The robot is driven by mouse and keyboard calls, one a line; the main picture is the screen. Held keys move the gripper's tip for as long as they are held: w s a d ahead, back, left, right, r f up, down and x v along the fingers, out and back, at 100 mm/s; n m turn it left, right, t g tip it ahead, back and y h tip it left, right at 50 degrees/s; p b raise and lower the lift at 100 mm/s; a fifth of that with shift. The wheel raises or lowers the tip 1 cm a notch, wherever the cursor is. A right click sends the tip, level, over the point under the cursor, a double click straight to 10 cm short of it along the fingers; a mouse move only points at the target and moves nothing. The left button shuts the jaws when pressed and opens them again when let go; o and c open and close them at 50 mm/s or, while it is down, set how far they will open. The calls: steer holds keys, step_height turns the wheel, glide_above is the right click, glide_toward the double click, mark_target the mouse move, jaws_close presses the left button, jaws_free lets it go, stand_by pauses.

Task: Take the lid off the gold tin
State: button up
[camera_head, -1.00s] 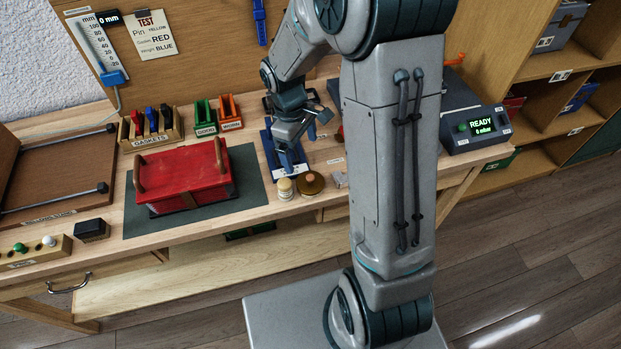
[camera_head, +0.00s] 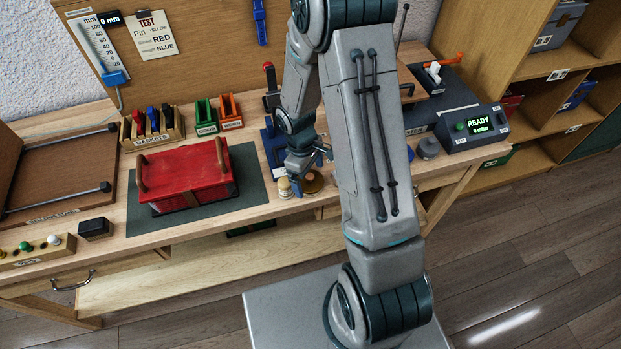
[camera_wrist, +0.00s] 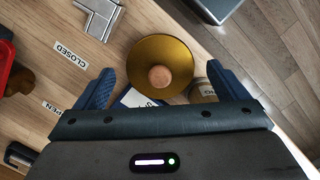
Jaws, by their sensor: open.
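The gold tin (camera_head: 313,182) stands on the workbench near its front edge. In the wrist view its round gold lid (camera_wrist: 147,54) is seen from above, with a pinkish-brown knob (camera_wrist: 160,77) at its centre. The lid hides the tin's body. My gripper (camera_wrist: 160,70) is open above the tin, with one blue finger on each side of the lid in the picture. Nothing is between the fingers that they hold. In the head view my gripper (camera_head: 309,170) partly covers the tin.
A small cream-topped jar (camera_head: 285,187) stands close left of the tin; it shows beside the right finger in the wrist view (camera_wrist: 203,94). A silver bracket (camera_wrist: 98,16) lies nearby. CLOSED (camera_wrist: 70,55) and OPEN (camera_wrist: 60,108) labels lie on the bench. A red box (camera_head: 186,175) stands left.

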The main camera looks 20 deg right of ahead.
steer(key=c, duration=1)
steer(key=shift+r, duration=0.2)
